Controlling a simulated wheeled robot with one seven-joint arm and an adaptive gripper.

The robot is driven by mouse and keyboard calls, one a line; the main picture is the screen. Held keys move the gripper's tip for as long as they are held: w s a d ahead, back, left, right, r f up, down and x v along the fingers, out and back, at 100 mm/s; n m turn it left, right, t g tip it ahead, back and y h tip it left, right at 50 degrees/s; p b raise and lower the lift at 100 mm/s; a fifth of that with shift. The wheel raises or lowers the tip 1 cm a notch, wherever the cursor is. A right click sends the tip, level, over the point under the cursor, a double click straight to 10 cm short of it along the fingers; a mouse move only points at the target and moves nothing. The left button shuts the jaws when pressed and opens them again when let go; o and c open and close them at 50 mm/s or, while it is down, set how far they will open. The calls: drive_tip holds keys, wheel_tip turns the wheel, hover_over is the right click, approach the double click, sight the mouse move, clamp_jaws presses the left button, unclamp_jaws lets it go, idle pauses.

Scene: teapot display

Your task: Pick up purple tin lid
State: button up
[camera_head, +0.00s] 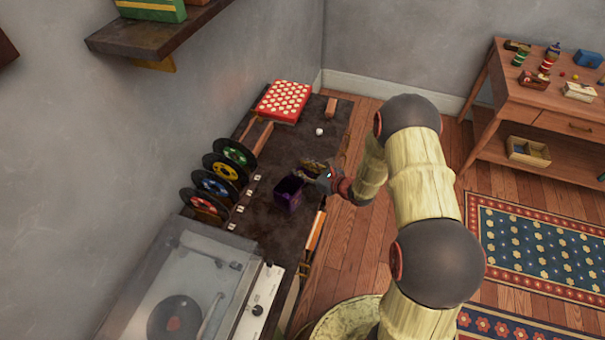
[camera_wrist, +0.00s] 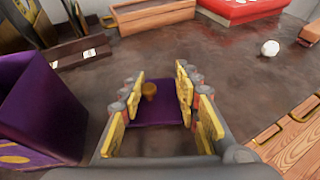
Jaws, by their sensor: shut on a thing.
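The purple tin lid (camera_wrist: 158,113) is a flat purple square with a small orange-brown knob, seen between the fingers in the wrist view. My gripper (camera_wrist: 160,98) has its yellow-padded fingers on either side of the lid and is shut on it. The purple tin (camera_wrist: 45,100) stands upright to the left of my gripper, open at the top. In the head view the tin (camera_head: 288,194) shows a dark inside, and my gripper (camera_head: 318,172) is just to its upper right. The lid is hard to make out in the head view.
The dark tabletop (camera_head: 262,218) also bears a red polka-dot box (camera_head: 283,102), a white ball (camera_head: 319,131) and several upright reels (camera_head: 221,168). A record player (camera_head: 195,285) stands at the near end. A wooden piece (camera_wrist: 295,140) lies right of my gripper.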

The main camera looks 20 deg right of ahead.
drive_tip(key=shift+s+a+f, duration=0.1)
drive_tip(key=shift+s+f, duration=0.1)
drive_tip(key=shift+f, duration=0.05)
